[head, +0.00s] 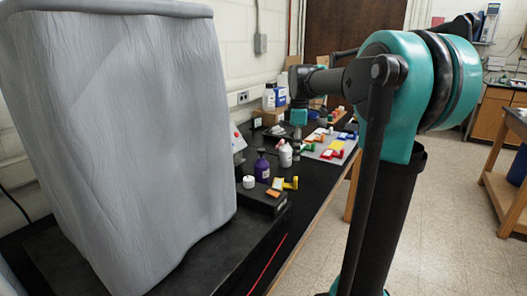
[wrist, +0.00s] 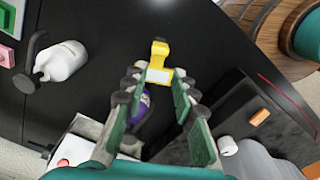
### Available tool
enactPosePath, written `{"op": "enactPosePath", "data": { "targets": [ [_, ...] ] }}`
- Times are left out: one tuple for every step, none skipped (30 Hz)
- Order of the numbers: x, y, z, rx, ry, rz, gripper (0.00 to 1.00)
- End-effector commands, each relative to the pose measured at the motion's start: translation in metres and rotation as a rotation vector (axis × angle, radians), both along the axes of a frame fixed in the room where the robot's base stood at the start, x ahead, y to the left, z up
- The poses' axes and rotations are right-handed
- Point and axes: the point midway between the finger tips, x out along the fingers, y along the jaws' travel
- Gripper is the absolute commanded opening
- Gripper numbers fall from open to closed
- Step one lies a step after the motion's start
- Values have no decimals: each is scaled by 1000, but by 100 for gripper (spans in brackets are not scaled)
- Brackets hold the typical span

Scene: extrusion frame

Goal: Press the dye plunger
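No part is clearly labelled as the dye plunger. A purple bottle (head: 262,168) with a dark top stands on the black bench; in the wrist view it (wrist: 144,103) shows between my fingers, partly hidden by them. A yellow piece with a white face (head: 278,183) shows by the black box; in the wrist view a yellow piece (wrist: 160,48) lies beyond my fingertips. A white pump bottle (head: 285,155) stands behind the purple one, and at left in the wrist view (wrist: 64,61). My gripper (wrist: 160,76) is open above the bench, with nothing visibly gripped.
A black box (head: 262,200) carries a white knob (head: 250,182) and an orange part (head: 272,193). A large grey covered object (head: 120,130) fills the bench's left. Coloured pieces (head: 330,153) lie farther back. A white case (wrist: 82,140) with a red button is near my gripper.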

Motion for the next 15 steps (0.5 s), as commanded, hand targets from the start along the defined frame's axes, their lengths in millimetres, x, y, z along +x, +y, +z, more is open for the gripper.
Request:
{"op": "enactPosePath", "data": {
  "targets": [
    [0,0,0,0,0,0,17],
    [0,0,0,0,0,0,13],
    [0,0,0,0,0,0,8],
    [0,0,0,0,0,0,5],
    [0,0,0,0,0,0,1],
    [0,0,0,0,0,0,0],
    [0,0,0,0,0,0,0],
    [0,0,0,0,0,0,0],
    [0,0,0,0,0,0,0],
    [0,0,0,0,0,0,0],
    [0,0,0,0,0,0,0],
    [0,0,0,0,0,0,0],
    [0,0,0,0,0,0,0],
    [0,0,0,0,0,0,0],
    [0,0,0,0,0,0,0]
  ]
}}
